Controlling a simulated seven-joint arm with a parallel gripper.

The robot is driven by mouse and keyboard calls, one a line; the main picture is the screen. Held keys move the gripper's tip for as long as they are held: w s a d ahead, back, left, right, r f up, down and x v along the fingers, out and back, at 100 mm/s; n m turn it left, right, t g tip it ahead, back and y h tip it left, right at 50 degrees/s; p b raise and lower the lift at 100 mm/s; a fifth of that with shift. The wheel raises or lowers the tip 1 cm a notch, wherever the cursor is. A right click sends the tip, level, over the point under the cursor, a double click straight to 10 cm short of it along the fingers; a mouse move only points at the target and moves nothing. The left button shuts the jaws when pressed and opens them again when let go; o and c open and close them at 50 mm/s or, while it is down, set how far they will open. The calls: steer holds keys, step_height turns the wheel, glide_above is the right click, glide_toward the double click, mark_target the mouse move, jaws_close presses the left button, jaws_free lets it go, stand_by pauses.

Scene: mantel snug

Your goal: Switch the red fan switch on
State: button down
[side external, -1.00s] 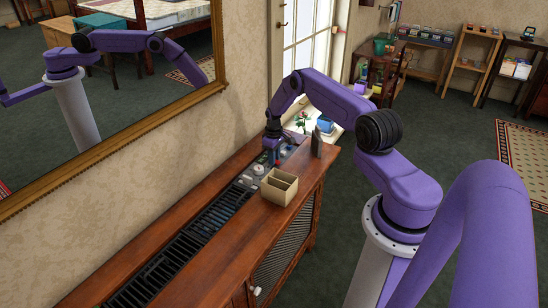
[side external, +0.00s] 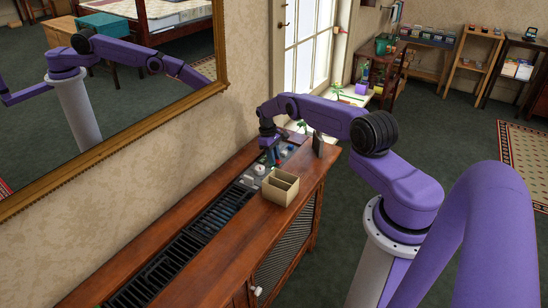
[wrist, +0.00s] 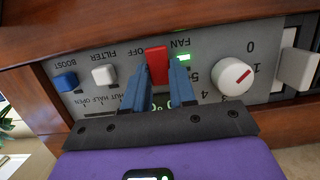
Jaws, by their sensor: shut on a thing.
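The red fan switch (wrist: 157,65) stands on the grey control panel (wrist: 215,60), between the printed words OFF and FAN, which read upside down in the wrist view. A small green light (wrist: 183,57) glows beside it. My gripper (wrist: 158,80) has its two blue fingers on either side of the switch, shut on it. The fingers hide parts of the panel print. In the side view my gripper (side external: 269,153) is down at the panel at the far end of the wooden cabinet (side external: 225,265); the switch is too small to make out clearly there.
A blue button (wrist: 66,82) and a white button (wrist: 104,75) sit left of the switch. A white dial (wrist: 233,76) sits right, with a pale lever (wrist: 300,68) beyond. A beige divided box (side external: 280,190) and a dark upright frame (side external: 318,145) stand on the cabinet.

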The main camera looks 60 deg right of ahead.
steer(key=c, duration=0.9)
jaws_free()
steer(key=v, duration=1.7)
steer(key=shift+w+r, duration=0.1)
steer(key=shift+r, duration=0.15)
steer(key=shift+a, duration=0.1)
